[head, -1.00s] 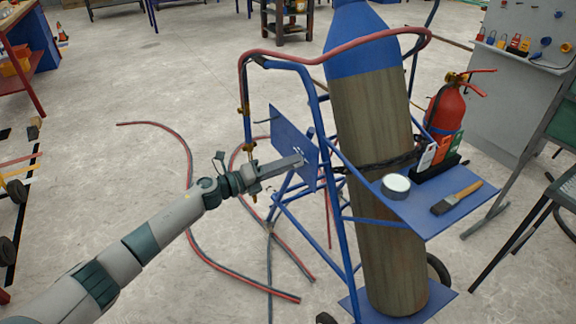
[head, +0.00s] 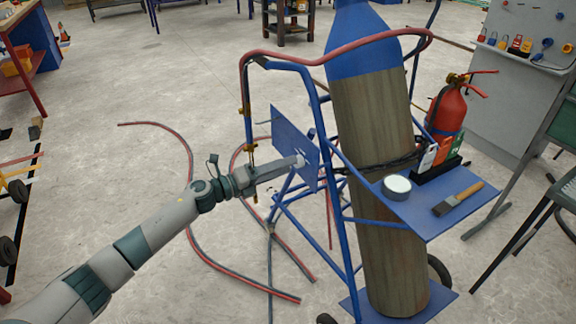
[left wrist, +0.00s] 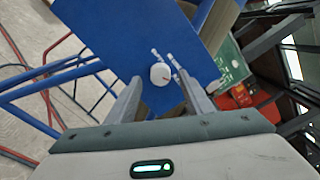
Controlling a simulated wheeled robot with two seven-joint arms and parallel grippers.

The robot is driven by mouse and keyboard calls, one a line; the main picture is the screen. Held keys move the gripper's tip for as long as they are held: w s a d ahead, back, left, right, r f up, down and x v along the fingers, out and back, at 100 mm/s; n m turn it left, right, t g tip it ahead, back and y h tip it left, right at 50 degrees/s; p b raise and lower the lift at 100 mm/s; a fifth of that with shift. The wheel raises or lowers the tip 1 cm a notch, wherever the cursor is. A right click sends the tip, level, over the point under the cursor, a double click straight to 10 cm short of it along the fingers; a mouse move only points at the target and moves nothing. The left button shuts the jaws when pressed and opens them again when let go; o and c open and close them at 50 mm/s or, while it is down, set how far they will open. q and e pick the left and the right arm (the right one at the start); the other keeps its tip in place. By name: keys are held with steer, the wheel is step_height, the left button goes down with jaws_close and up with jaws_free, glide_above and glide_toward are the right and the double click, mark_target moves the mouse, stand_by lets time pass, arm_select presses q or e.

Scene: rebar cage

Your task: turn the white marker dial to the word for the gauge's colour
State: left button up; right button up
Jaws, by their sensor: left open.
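A blue panel (head: 283,127) is fixed to the left side of the blue cylinder trolley. Small white lettering stands beside the dial, too small to read. My left gripper (head: 299,161) reaches the panel from the left. In the left wrist view, my left gripper (left wrist: 160,83) is open, with one finger on each side of the dial; I cannot tell whether they touch it. I cannot make out the gauge or its colour. My right gripper is out of view.
A tall gas cylinder (head: 372,125) stands strapped on the trolley. A blue shelf (head: 408,211) beside it holds a white roll (head: 397,187), a brush (head: 458,198) and cards. A red hose (head: 285,55) loops over the frame. A fire extinguisher (head: 445,112) stands behind.

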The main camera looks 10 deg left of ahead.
arm_select(q)
steer(key=v, duration=1.5)
steer(key=shift+s+a, duration=0.2)
